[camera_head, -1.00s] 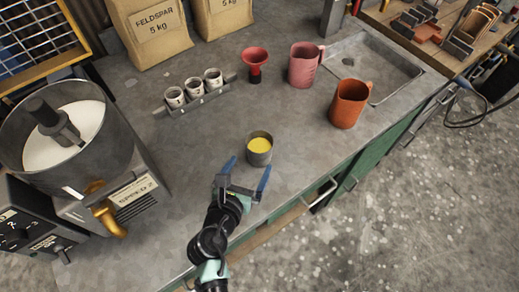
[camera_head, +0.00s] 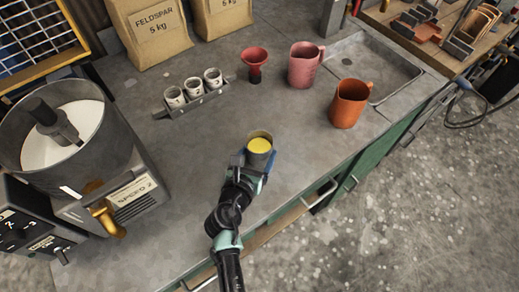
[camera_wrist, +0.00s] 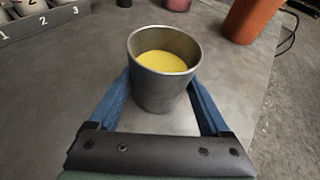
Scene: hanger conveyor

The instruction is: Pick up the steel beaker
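The steel beaker (camera_head: 260,146) stands upright on the grey worktop, with yellow contents inside. It also shows in the wrist view (camera_wrist: 163,88), upright between the two blue fingers. My gripper (camera_head: 257,163) is at the beaker from the near side. In the wrist view my gripper (camera_wrist: 163,100) has one finger on each side of the beaker, and the fingertips are partly hidden behind it. The fingers are spread about as wide as the beaker. I cannot tell whether they touch its wall.
An orange jug (camera_head: 349,103) and a pink jug (camera_head: 303,65) stand to the right and behind. A red funnel (camera_head: 254,64) and a rack of white cups (camera_head: 193,102) are behind. A mixer (camera_head: 65,135) stands at left. The worktop around the beaker is clear.

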